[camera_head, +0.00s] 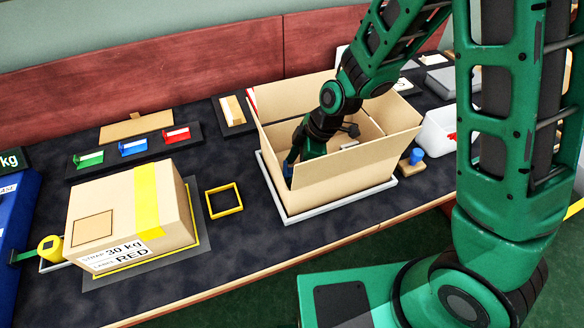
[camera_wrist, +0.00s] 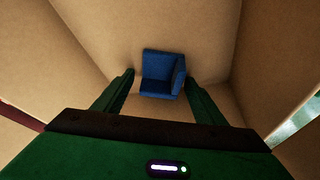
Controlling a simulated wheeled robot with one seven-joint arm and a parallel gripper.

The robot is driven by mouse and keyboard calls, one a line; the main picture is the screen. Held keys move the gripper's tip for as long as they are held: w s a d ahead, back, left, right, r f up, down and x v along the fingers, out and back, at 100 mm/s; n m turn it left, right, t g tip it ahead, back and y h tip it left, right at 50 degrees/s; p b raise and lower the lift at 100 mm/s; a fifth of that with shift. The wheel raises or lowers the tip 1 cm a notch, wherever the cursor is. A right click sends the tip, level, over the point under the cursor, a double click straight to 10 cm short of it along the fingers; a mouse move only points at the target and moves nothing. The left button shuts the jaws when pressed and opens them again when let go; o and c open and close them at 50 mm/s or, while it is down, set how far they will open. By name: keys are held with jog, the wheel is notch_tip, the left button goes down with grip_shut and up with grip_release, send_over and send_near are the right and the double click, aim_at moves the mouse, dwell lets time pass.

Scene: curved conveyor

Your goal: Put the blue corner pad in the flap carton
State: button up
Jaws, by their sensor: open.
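The open flap carton (camera_head: 335,185) stands on a pale tray at the middle of the table, its flaps spread upward. My gripper (camera_head: 290,168) reaches down inside it, near its left side in the head view. In the wrist view, the blue corner pad (camera_wrist: 160,75) lies inside the carton, against the cardboard. My gripper (camera_wrist: 160,88) is open, with one green finger on each side of the pad. I cannot tell whether either finger touches it. In the head view the pad is mostly hidden by the gripper and the carton wall.
A closed carton (camera_head: 130,213) with a yellow strap and a "RED" label stands at the left. A yellow square frame (camera_head: 224,200) lies between the cartons. A blue-topped stamp (camera_head: 416,157) stands right of the flap carton. The carton walls surround my gripper closely.

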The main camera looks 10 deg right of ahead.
jog(key=v, duration=1.2)
